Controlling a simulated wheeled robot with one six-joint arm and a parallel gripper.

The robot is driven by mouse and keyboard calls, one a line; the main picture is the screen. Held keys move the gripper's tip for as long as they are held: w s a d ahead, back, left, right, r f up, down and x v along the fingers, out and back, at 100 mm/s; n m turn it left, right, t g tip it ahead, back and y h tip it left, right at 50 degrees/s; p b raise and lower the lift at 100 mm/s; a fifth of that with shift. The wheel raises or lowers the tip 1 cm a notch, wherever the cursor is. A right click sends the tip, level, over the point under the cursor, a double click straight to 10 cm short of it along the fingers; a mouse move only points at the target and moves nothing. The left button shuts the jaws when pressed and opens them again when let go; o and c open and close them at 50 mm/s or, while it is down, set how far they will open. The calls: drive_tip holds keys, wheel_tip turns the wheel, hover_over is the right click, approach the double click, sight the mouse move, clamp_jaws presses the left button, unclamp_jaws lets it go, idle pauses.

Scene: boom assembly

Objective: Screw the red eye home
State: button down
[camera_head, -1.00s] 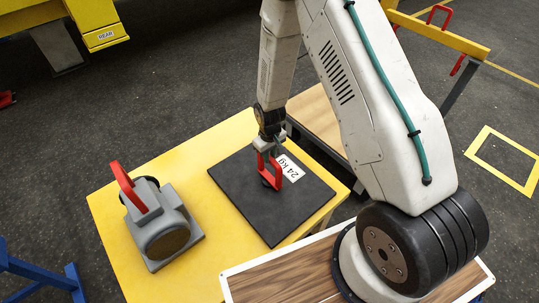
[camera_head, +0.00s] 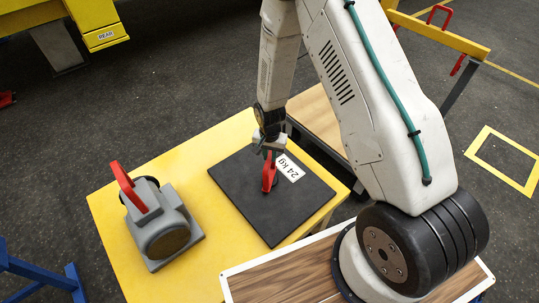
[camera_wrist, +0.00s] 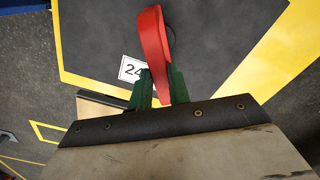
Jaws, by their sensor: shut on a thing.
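The red eye (camera_head: 268,173) stands upright on the black plate marked 24 kg (camera_head: 251,216), near the label. My gripper (camera_head: 267,153) is above it, pointing down, with its fingers shut on the top of the red eye. In the wrist view the red eye (camera_wrist: 153,48) lies between the green fingers (camera_wrist: 159,88), with the black plate (camera_wrist: 95,35) behind it. The eye now shows narrow, edge-on, in the head view. Its foot and any thread are hidden, so I cannot tell how deep it sits.
The black plate lies on a yellow table (camera_head: 105,207). A grey block with a red handle (camera_head: 163,225) stands to the left on the same table. A wooden surface (camera_head: 317,122) lies behind to the right. Bare yellow tabletop lies between block and plate.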

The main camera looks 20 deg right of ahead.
drive_tip(key=m, duration=0.6)
drive_tip(key=shift+w, duration=0.1)
drive_tip(key=m, duration=0.6)
drive_tip(key=shift+m, duration=0.4)
drive_tip(key=m, duration=1.2)
drive_tip(key=c, duration=1.3)
unclamp_jaws()
wheel_tip(320, 180, up, 8)
drive_tip(key=shift+f, duration=0.1)
